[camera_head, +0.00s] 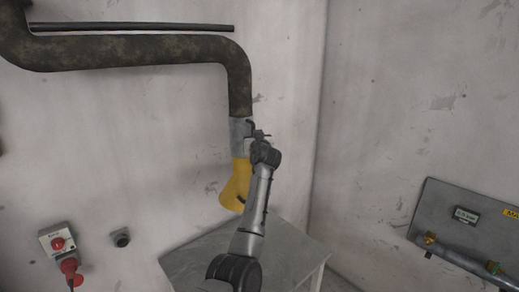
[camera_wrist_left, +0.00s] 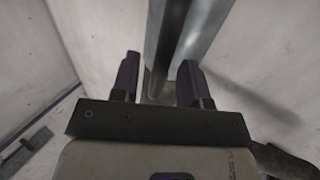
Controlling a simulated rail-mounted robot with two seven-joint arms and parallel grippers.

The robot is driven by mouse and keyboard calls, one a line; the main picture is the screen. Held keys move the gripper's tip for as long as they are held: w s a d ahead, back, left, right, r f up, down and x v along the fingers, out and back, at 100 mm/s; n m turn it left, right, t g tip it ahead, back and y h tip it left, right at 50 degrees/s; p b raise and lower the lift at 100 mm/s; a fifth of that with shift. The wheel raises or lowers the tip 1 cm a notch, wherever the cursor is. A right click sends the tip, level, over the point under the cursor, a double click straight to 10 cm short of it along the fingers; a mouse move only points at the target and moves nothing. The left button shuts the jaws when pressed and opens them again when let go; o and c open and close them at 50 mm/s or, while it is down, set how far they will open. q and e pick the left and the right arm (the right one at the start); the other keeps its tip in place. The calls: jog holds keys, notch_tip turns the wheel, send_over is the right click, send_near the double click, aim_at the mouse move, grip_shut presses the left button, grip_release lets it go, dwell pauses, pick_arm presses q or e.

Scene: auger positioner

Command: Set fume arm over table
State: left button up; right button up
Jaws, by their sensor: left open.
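The fume arm's dark, mottled duct (camera_head: 140,52) comes in from the upper left along the wall and bends downward. It ends in a grey metal collar (camera_head: 239,127) and a yellow hood (camera_head: 234,184) pointing down. The hood hangs above the back of the grey table (camera_head: 205,262). My left gripper (camera_head: 260,137) is beside the collar, at its right. In the left wrist view, my left gripper (camera_wrist_left: 159,80) is open, with a grey metal tube (camera_wrist_left: 166,45) between and beyond its fingers. Contact cannot be told. My right gripper is not in view.
A dark rail (camera_head: 130,27) runs along the wall above the duct. A switch box with a red button (camera_head: 57,242) and a red plug (camera_head: 70,268) are at the lower left. A panel with pipes (camera_head: 465,235) is on the right wall. The wall corner lies right of the hood.

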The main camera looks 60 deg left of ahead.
pick_arm(q)
jog(key=b+v, duration=0.3)
jog(key=v, duration=0.9)
jog(key=shift+d, duration=0.2)
jog(key=shift+s, duration=0.1)
